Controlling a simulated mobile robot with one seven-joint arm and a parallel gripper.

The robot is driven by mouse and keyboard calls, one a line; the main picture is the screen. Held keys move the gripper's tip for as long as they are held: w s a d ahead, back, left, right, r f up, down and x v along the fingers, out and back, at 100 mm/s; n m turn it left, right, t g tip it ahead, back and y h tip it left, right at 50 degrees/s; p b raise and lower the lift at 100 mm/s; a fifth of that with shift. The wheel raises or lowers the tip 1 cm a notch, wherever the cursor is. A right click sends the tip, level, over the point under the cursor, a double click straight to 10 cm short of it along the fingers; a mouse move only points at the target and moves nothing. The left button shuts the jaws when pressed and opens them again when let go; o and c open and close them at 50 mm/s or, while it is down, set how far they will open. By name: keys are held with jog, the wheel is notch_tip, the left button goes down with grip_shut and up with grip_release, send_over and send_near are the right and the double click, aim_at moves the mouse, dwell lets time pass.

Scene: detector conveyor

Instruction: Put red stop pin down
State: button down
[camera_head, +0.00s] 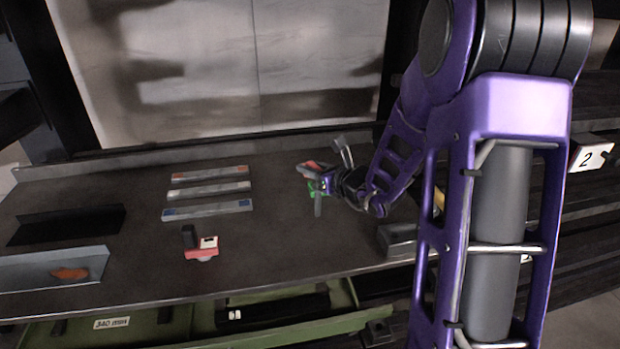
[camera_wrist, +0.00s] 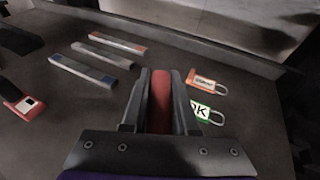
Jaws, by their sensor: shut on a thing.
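The red stop pin (camera_wrist: 161,98) is between the two dark fingers of my gripper (camera_wrist: 163,76) in the wrist view, and the gripper is shut on it. The pin's far end points away from the wrist, and its near end is hidden by the gripper body. In the head view my gripper (camera_head: 328,180) is over the right part of the dark table. The pin cannot be made out clearly there. I cannot tell whether it touches the table top.
An orange tag (camera_wrist: 207,82) and a green OK tag (camera_wrist: 203,112) lie just right of my gripper. Three bars (camera_head: 209,190) lie in the table's middle. A red block (camera_head: 202,252), a black angled piece (camera_head: 66,224) and a grey bin (camera_head: 55,271) are further left.

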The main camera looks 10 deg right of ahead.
jog(key=shift+f, duration=1.2)
jog(key=shift+f+b, duration=0.2)
jog(key=shift+b, duration=0.1)
jog(key=c, duration=0.7)
grip_release()
jog(key=shift+r, duration=0.1)
jog(key=p+v, duration=0.1)
jog(key=v, duration=1.1)
jog(key=shift+s+a+r, duration=0.1)
